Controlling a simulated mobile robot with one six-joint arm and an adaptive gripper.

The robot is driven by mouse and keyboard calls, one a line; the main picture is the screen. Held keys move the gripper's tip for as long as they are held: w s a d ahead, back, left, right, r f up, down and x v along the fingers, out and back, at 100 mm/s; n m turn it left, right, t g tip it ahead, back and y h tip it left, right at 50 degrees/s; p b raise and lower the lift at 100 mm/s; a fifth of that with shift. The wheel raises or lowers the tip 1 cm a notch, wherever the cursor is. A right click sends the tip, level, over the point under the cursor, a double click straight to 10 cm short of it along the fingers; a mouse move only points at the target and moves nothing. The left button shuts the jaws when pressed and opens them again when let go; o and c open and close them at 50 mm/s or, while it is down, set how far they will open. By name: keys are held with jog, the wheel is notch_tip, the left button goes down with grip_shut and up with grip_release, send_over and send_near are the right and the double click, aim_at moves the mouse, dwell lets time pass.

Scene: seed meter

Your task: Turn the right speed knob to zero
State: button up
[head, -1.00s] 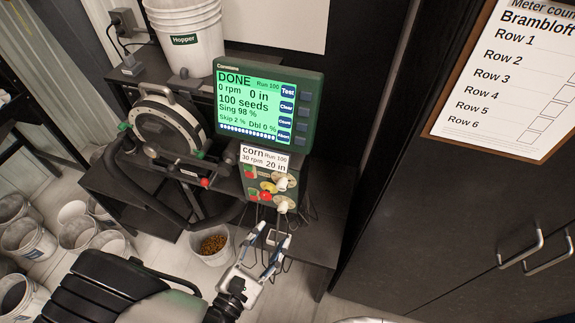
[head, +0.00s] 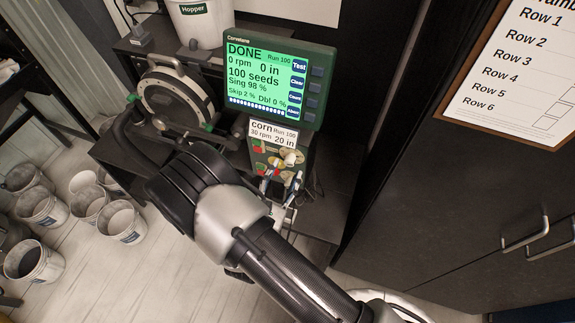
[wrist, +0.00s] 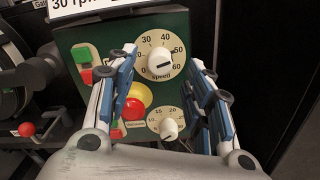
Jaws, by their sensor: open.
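The green control panel (wrist: 100,32) fills the middle of the wrist view. Its upper dial, marked speed, has a white knob (wrist: 159,62) with a dark mark pointing right, between 50 and 60. The knob also shows in the head view (head: 290,158). A lower white knob (wrist: 168,128) sits on a second dial. My gripper (wrist: 163,60) is open and empty, with blue-padded fingers left and right of the speed knob in the picture. I cannot tell whether the fingertips reach around it. In the head view my gripper (head: 284,181) is low in front of the panel.
Red, yellow and green buttons (wrist: 138,100) lie left of the knobs, near the left finger. A monitor (head: 270,80) reading DONE and 0 rpm stands above, with a corn label (head: 273,132) below it. A dark cabinet (head: 440,180) stands to the right.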

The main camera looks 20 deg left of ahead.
aim_at(288, 165)
jog(key=shift+w+d, duration=0.1)
jog(key=shift+w, duration=1.65)
jog(key=shift+c, duration=0.4)
jog(key=c, duration=1)
